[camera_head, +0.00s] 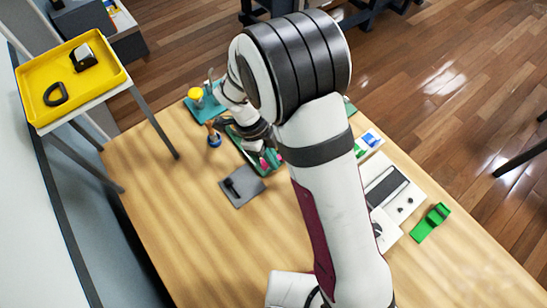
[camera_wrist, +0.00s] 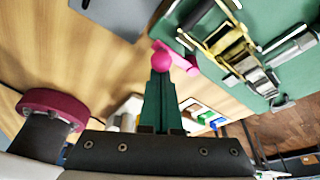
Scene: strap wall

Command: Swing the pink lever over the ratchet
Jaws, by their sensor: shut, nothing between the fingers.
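In the wrist view, my gripper (camera_wrist: 160,82) is shut and empty, its dark green fingers pressed together. The pink lever (camera_wrist: 180,60), with a round pink knob, lies right at the fingertips; I cannot tell whether they touch. The ratchet (camera_wrist: 235,50), a gold and silver metal buckle, sits on a green board (camera_wrist: 285,50) to the right of the lever. In the head view, the green board (camera_head: 237,143) is partly covered by my arm. Small pink parts (camera_head: 265,162) show there near my wrist; the ratchet is mostly hidden.
A dark grey pad (camera_head: 242,187) with a black piece lies left of my arm. A teal plate with a yellow knob (camera_head: 195,94) stands behind. White boards (camera_head: 385,185) and a green strap piece (camera_head: 431,222) are at right. A yellow tray (camera_head: 70,78) stands at left. The front table is clear.

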